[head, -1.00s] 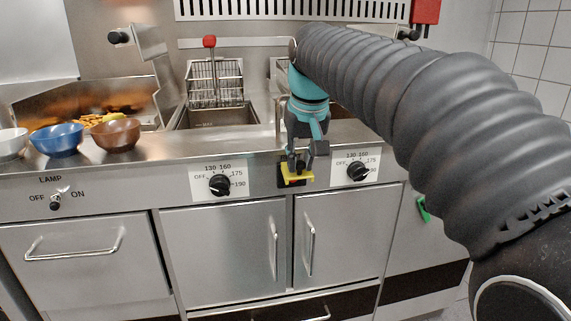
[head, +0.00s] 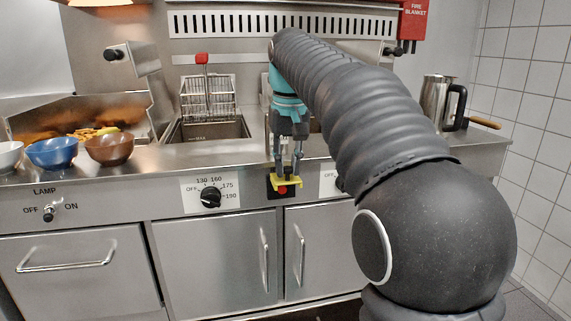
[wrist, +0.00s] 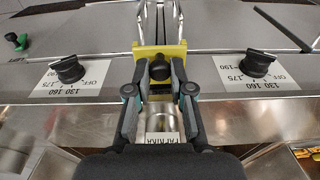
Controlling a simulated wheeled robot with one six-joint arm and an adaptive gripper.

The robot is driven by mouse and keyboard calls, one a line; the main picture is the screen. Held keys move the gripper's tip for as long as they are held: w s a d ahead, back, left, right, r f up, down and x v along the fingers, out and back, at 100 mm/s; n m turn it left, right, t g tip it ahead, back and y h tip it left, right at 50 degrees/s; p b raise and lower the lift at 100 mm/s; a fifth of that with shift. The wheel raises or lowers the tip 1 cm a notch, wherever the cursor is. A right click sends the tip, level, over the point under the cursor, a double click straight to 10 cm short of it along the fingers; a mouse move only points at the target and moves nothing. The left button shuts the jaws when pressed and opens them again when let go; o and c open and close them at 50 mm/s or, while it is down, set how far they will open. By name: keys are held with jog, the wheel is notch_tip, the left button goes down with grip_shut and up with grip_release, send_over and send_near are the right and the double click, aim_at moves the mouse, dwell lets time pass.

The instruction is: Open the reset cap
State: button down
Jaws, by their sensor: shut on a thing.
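The yellow reset cap (head: 289,181) is on the black mount (head: 271,190) on the counter's front, between the two dials. A red spot (head: 282,189), likely the button, shows at the cap in the head view. In the wrist view the cap (wrist: 177,49) is a yellow frame just past my fingertips, with a dark knob (wrist: 160,70) between them. My gripper (head: 287,174) points down from above and is shut on the cap, apparently by this knob. The fingers hide part of the cap, so its exact tilt is hard to tell.
The left dial (head: 210,197) and right dial (wrist: 259,63) flank the mount. Bowls (head: 52,153) are at the left, a steel jug (head: 437,100) at the right. Cabinet doors with handles lie below.

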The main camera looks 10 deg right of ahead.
aim_at(288, 169)
jog(key=c, duration=1)
grip_release()
jog(key=shift+c, duration=0.2)
jog(key=shift+s+r, duration=0.2)
jog(key=shift+r, duration=1.7)
jog(key=shift+s+r, duration=0.2)
jog(key=shift+r, duration=1.65)
jog(key=s+f+t, duration=0.4)
jog(key=s+f, duration=2.1)
jog(key=f, duration=0.2)
jog(key=shift+d, duration=0.35)
